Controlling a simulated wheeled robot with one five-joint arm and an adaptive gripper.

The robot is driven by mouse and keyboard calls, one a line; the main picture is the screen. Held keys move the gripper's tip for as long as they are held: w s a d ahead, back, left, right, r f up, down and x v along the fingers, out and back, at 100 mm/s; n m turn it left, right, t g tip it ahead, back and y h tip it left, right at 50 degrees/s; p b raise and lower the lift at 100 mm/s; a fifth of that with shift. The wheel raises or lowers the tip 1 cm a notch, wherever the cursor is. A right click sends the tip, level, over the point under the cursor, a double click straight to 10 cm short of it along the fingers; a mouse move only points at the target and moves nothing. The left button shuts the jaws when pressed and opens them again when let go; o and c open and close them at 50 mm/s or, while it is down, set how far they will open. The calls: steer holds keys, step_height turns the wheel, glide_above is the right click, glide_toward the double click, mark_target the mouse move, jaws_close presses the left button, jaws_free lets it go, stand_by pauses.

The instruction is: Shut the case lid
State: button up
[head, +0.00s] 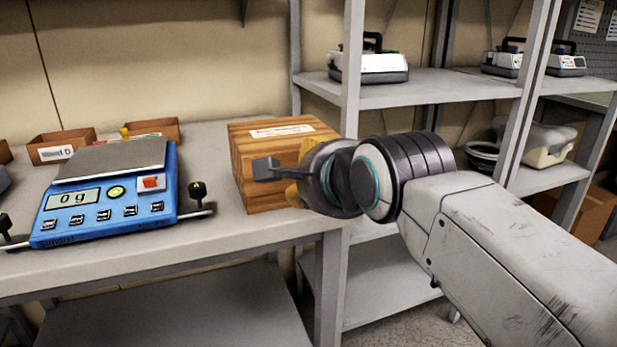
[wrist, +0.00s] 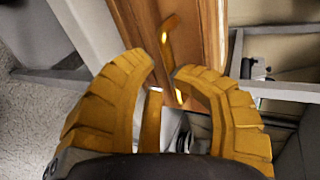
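The wooden case (head: 262,136) sits at the right end of the workbench. Its top, with a white label (head: 282,130), looks flat and down in the head view; I cannot tell whether the lid is fully closed. My gripper (wrist: 166,70) is at the case's right front side, and its wrist hides part of that side in the head view. In the wrist view its yellow fingers are apart with a gap between the tips. A curved brass-coloured piece (wrist: 168,38) on the wood (wrist: 203,25) shows just beyond the gap. I cannot tell whether a finger touches it.
A blue scale (head: 110,195) reading 0 g stands left of the case, with small cardboard bins (head: 60,146) behind it. A grey shelf unit (head: 425,90) holding a pump (head: 370,65) stands close on the right. The bench strip before the case is clear.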

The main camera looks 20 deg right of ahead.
steer(key=o, duration=0.4)
steer(key=shift+w+f, duration=0.1)
steer(key=shift+f, duration=0.05)
step_height(320, 180, up, 10)
stand_by(0.7)
stand_by(0.5)
